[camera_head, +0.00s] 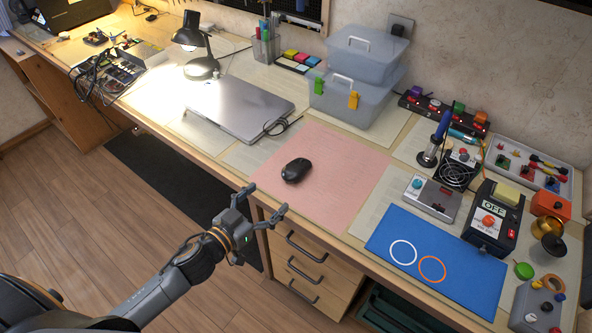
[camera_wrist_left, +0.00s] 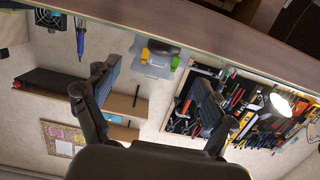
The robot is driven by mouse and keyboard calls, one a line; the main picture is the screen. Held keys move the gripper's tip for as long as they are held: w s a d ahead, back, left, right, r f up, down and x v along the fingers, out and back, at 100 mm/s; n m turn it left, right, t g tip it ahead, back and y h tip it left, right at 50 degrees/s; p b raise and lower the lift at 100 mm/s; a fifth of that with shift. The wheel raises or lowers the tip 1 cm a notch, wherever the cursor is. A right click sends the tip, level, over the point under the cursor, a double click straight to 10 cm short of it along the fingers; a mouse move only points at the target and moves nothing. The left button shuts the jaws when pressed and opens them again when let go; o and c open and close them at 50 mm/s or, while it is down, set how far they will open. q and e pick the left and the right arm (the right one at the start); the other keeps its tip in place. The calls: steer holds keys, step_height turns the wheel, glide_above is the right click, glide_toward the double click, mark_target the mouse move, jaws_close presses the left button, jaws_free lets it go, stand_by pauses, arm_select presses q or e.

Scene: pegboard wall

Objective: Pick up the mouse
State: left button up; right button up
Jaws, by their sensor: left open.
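The black mouse (camera_head: 296,170) lies on the pink mat (camera_head: 335,182) near the middle of the desk in the head view. My left gripper (camera_head: 268,200) is open and empty. It is in front of the desk's front edge, to the lower left of the mouse and apart from it. In the left wrist view my open left gripper (camera_wrist_left: 150,95) shows with its two fingers spread and nothing between them. A dark rounded thing at the desk edge in that view may be the mouse, but I cannot tell. My right gripper is not in view.
A closed laptop (camera_head: 238,106) with a cable lies left of the mat. Clear storage boxes (camera_head: 352,95) stand behind it. A blue mat (camera_head: 436,248) and a grey device with buttons (camera_head: 432,198) are to the right. Drawers (camera_head: 310,262) are below the desk edge. The pink mat around the mouse is clear.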

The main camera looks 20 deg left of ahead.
mark_target(288, 177)
arm_select(q)
steer(key=x, duration=0.6)
steer(key=shift+a+x, duration=0.15)
steer(key=shift+x, duration=1.45)
steer(key=shift+a+x, duration=0.2)
steer(key=shift+x, duration=1.4)
steer(key=shift+f, duration=0.15)
steer(key=c, duration=1.3)
